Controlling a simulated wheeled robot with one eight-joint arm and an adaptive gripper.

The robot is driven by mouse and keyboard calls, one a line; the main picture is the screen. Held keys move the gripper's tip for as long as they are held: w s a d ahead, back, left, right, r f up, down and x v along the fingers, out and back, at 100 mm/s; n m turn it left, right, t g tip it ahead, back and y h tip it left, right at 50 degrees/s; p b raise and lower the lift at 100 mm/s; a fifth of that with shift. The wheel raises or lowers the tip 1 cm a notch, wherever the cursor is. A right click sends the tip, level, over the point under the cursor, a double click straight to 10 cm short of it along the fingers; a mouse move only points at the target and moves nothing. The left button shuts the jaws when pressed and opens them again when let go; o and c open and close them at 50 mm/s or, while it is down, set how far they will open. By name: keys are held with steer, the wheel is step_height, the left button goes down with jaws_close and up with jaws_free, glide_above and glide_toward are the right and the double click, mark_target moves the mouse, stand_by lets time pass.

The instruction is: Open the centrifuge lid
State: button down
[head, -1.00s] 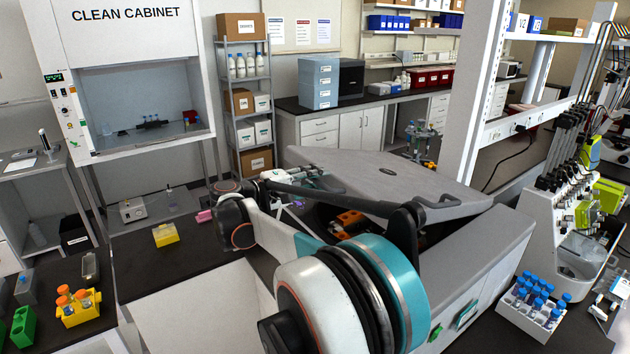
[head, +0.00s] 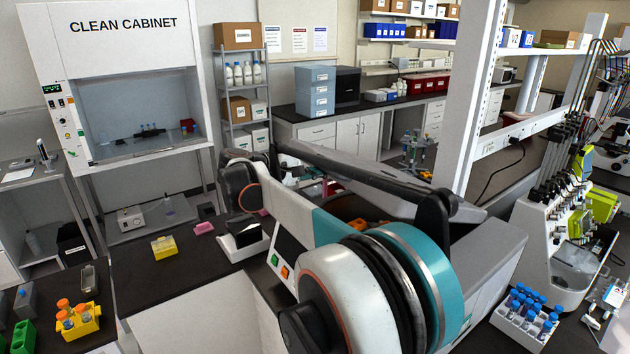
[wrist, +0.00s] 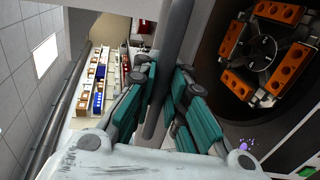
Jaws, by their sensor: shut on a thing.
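The centrifuge (head: 490,255) stands in front of me, partly hidden by my arm. Its grey lid (head: 375,172) is tilted up and seen nearly edge-on in the head view. In the wrist view the dark round chamber lies uncovered at the right, with the rotor (wrist: 266,56) and its orange inserts inside. My gripper (wrist: 165,88) has its teal fingers on both sides of the long grey lid handle (wrist: 178,25) and is shut on it. In the head view my arm hides the gripper's grip.
A white rack of blue-capped tubes (head: 525,315) stands at the right, near a white instrument (head: 548,235). A yellow rack with orange-capped tubes (head: 78,322) is at the lower left. A white pillar (head: 470,100) rises behind the lid.

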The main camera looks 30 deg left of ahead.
steer(key=w+d+r+p, duration=0.3)
steer(key=w+r+p, duration=0.2)
steer(key=r, duration=0.4)
steer(key=w+d+r+g+p, duration=0.1)
steer(key=w+d+r+p, duration=0.1)
steer(key=w+r+p, duration=0.4)
steer(key=shift+w+d+r+y, duration=0.3)
steer(key=shift+d+r, duration=0.1)
steer(key=shift+r, duration=1.5)
steer(key=c, duration=1.6)
jaws_free()
steer(key=shift+s, duration=0.15)
steer(key=shift+c, duration=0.2)
steer(key=v, duration=1.2)
